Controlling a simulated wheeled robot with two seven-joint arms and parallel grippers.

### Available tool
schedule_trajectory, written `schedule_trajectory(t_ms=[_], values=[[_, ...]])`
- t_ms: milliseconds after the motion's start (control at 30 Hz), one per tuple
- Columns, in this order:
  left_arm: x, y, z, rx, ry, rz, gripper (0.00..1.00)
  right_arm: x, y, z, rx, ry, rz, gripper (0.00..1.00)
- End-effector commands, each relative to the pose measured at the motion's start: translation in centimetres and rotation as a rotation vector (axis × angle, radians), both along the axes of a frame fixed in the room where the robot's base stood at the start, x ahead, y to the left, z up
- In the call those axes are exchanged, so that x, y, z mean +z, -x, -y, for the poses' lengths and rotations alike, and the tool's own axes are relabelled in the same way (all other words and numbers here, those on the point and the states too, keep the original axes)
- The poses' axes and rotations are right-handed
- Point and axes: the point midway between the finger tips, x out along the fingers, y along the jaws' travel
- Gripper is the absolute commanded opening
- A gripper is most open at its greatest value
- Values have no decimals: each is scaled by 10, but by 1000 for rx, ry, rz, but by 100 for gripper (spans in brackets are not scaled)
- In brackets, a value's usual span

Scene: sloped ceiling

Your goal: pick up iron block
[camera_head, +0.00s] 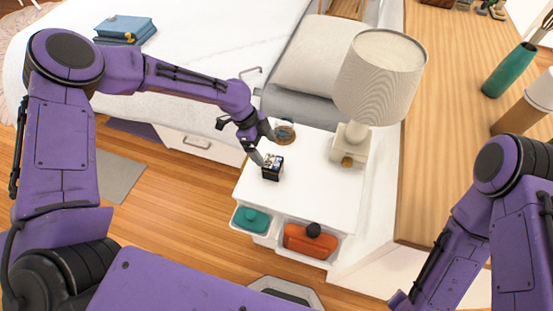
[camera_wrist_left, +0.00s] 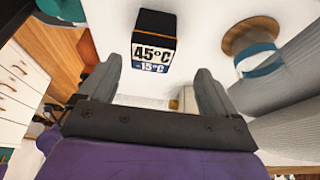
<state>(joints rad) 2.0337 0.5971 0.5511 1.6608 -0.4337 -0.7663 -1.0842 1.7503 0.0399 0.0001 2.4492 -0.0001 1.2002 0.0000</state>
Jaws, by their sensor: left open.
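A small black block (camera_head: 272,167) with a printed face stands on the white nightstand, and I take it as the iron block. In the left wrist view the block (camera_wrist_left: 153,40) shows a white and blue label reading "45°C" and "-15°C". My left gripper (camera_head: 264,146) is open and empty, just beside the block on its far side in the head view. In the left wrist view the block lies ahead of the gap between the two fingers (camera_wrist_left: 157,68), not gripped. My right arm shows at the right, but its gripper is not in view.
The nightstand (camera_head: 325,190) also holds a lamp (camera_head: 380,80) and a round wooden-and-blue item (camera_head: 285,132). Its open shelves hold a teal item (camera_head: 252,220) and an orange one (camera_head: 308,240). A bed stands behind, and a wooden counter (camera_head: 440,110) is at right.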

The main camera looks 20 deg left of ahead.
Motion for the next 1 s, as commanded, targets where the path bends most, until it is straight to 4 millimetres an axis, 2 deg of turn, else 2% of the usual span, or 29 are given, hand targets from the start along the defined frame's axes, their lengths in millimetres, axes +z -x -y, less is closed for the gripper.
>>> schedule_trajectory(t_ms=[100, 367, 533, 633, 833, 867, 1000], values=[[-21, 3, 9, -8, -2, -6, 92, 2, 1, 0, 0, 0, -1, 43], [-53, 5, 22, -6, -2, -6, 92, 9, 1, 0, 0, 0, -1, 43], [-83, 8, 33, -4, -1, -5, 92, 15, 0, 0, 0, 0, -1, 43], [-91, 8, 36, -3, -1, -4, 92, 15, 0, 0, 0, 0, -1, 43], [-92, 7, 37, -2, -1, -2, 92, 15, 0, 0, 0, 0, -1, 43], [-92, 7, 37, -2, -1, -2, 85, 15, 0, 0, 0, 0, -1, 43], [-91, 7, 37, -2, -1, -2, 39, 15, 0, 0, 0, 0, -1, 43]])
